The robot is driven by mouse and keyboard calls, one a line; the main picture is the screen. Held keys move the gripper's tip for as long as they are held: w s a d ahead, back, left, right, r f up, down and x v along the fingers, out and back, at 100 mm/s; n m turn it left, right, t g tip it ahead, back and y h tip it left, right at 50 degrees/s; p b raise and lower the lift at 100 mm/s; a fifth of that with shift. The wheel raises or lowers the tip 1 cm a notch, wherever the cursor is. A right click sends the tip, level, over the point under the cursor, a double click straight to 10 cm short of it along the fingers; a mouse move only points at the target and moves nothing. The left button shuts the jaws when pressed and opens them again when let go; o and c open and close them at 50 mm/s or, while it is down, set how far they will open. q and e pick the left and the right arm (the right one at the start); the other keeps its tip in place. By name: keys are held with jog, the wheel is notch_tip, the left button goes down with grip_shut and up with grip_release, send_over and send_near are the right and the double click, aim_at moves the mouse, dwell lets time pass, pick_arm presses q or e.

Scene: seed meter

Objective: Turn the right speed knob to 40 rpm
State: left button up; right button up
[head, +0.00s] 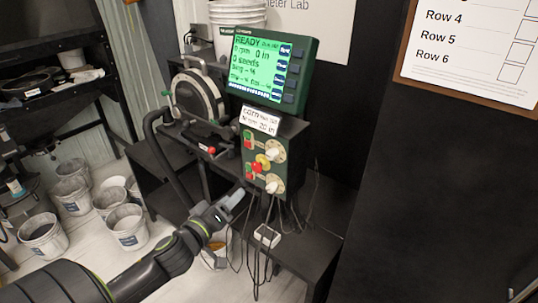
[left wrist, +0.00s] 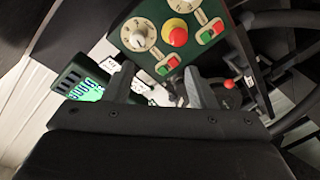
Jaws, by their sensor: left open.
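The dark green control panel (head: 290,135) carries two white knobs with dial scales, an upper knob (head: 274,150) and a lower knob (head: 272,186). I cannot tell which is the right speed knob. In the left wrist view the knob closer to the screen (left wrist: 138,35) shows whole, and the other knob (left wrist: 183,4) is cut by the top edge. Their settings are too small to read. My left gripper (head: 234,200) is open and empty, below and left of the lower knob, apart from the panel. Its fingers (left wrist: 157,85) also show in the left wrist view. My right gripper is out of view.
A red-and-yellow stop button (head: 262,161) sits between the knobs, with green and red buttons beside them. The green screen (head: 258,65) reads READY and 0 rpm. The round seed meter (head: 198,95) stands left of the panel. Cables hang below it; buckets (head: 128,226) stand on the floor.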

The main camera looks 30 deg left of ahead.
pick_arm(q)
notch_tip(320, 180, up, 3)
jog(key=d, duration=0.1)
jog(key=p, duration=0.4)
send_near(269, 156)
jog(key=shift+t+h, duration=0.3)
jog(key=w, duration=0.8)
jog(key=shift+w+a+f, duration=0.2)
jog(key=shift+w+a, duration=0.1)
jog(key=shift+w, duration=0.5)
jog(key=shift+c, duration=0.3)
jog(key=c, duration=0.9)
